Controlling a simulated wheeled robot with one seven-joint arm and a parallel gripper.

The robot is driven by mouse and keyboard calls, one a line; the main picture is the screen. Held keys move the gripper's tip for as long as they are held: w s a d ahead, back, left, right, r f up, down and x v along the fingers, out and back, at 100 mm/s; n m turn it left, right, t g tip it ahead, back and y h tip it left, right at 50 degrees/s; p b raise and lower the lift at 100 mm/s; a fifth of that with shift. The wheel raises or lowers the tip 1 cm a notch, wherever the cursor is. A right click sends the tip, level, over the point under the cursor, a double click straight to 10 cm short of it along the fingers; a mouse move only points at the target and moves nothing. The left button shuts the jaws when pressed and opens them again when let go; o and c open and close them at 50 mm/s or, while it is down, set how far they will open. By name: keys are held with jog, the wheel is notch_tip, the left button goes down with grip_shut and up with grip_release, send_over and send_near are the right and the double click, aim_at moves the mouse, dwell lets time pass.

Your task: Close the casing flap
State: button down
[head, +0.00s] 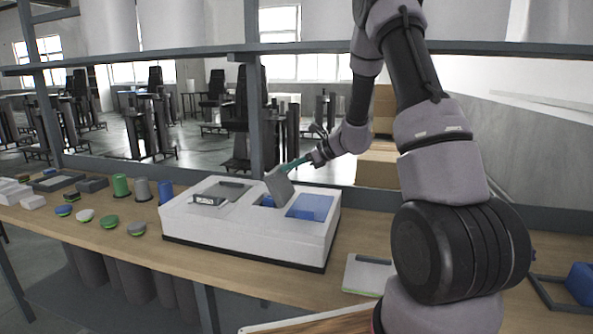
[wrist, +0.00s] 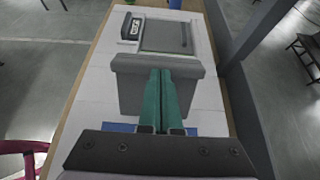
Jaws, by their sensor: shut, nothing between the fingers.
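The white casing (head: 250,240) stands on the wooden table. Its grey flap (head: 279,188) stands raised and tilted above the casing top, next to a blue recess (head: 309,207). My gripper (head: 287,168) is shut and empty, with its fingertips at the flap's upper edge. In the wrist view the shut green fingers (wrist: 165,74) overlap the near face of the grey flap (wrist: 132,88); I cannot tell for sure whether they touch it. The fingers hide part of the flap, and the flap hides part of the opening.
A grey panel (wrist: 166,37) and a small display (wrist: 131,26) sit on the casing beyond the flap. Green, grey and blue cylinders (head: 166,191) and several round discs (head: 109,222) stand left of the casing. A shelf rail (head: 400,47) and post run behind it.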

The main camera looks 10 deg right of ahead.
aim_at(274, 169)
jog(key=w+a+h, duration=0.1)
jog(key=a+g+h, duration=0.1)
jog(key=a, duration=0.1)
jog(key=w+a+g+h, duration=0.1)
jog(key=h, duration=0.1)
jog(key=shift+w+a+f, duration=0.2)
jog(key=shift+w+a, duration=0.1)
jog(key=shift+a, duration=0.05)
jog(key=shift+w+a+f+g+h, duration=0.6)
jog(key=shift+a+f+h, duration=0.25)
jog(key=shift+a+h, duration=0.1)
jog(key=shift+w+a+f+g+h, duration=0.45)
jog(key=shift+a+f+g+h, duration=0.15)
jog(key=shift+a+f+h, duration=0.35)
jog(key=shift+w+a+f+g+h, duration=0.6)
jog(key=shift+a+f+h, duration=0.25)
jog(key=shift+h, duration=0.15)
jog(key=shift+s, duration=0.1)
